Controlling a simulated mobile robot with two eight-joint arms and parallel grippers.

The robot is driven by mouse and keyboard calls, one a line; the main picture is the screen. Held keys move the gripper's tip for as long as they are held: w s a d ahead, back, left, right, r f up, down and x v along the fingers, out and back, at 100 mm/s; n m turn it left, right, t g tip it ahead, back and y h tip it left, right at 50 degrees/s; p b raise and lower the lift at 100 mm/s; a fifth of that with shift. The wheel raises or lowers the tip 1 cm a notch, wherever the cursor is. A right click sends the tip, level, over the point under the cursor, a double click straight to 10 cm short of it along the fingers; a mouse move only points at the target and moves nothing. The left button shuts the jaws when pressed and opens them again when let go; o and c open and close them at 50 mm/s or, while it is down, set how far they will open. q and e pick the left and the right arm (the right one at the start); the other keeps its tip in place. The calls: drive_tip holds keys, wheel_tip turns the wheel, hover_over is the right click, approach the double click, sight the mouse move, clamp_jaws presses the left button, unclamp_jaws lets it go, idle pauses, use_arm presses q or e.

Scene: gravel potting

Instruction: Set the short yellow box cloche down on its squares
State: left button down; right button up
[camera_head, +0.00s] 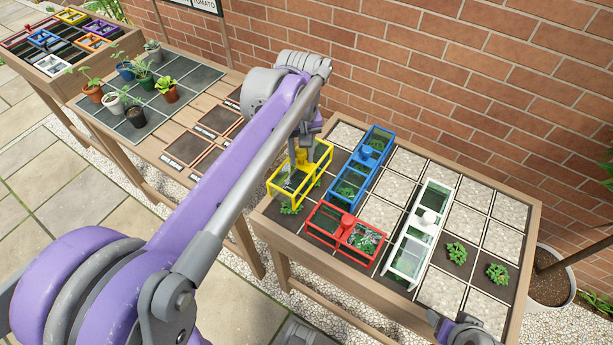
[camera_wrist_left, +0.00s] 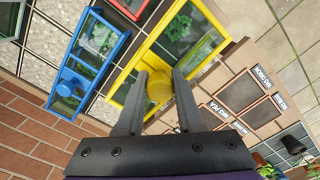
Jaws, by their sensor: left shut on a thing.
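The yellow box cloche (camera_head: 286,187) is a short clear box with a yellow frame and a round knob. My left gripper (camera_head: 310,150) is shut on its knob from above. In the left wrist view the yellow cloche (camera_wrist_left: 205,62) hangs beyond the fingers, its knob between the fingertips (camera_wrist_left: 158,88). The cloche is over the left end of the planting table, tilted in the picture, with a green plant (camera_head: 291,208) showing at its lower edge. Whether its frame touches the squares I cannot tell. My right gripper (camera_head: 462,332) is only partly in view at the bottom edge.
A blue cloche (camera_head: 378,139) and a red cloche (camera_head: 312,222) stand close beside the yellow one. A long white cloche (camera_head: 404,262) stands further right. Bare plants (camera_head: 456,252) sit on dark squares at the right. A brick wall (camera_head: 450,80) rises behind.

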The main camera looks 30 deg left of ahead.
sight(301, 164)
use_arm(q)
drive_tip(key=f, duration=0.3)
drive_tip(key=shift+s, duration=0.2)
drive_tip(key=shift+w+f+b, duration=0.1)
drive_tip(key=shift+f+b, duration=0.3)
drive_tip(key=shift+f, duration=1.9)
drive_tip(key=shift+f, duration=0.15)
drive_tip(key=c, duration=0.5)
unclamp_jaws()
drive_tip(key=shift+c, duration=0.2)
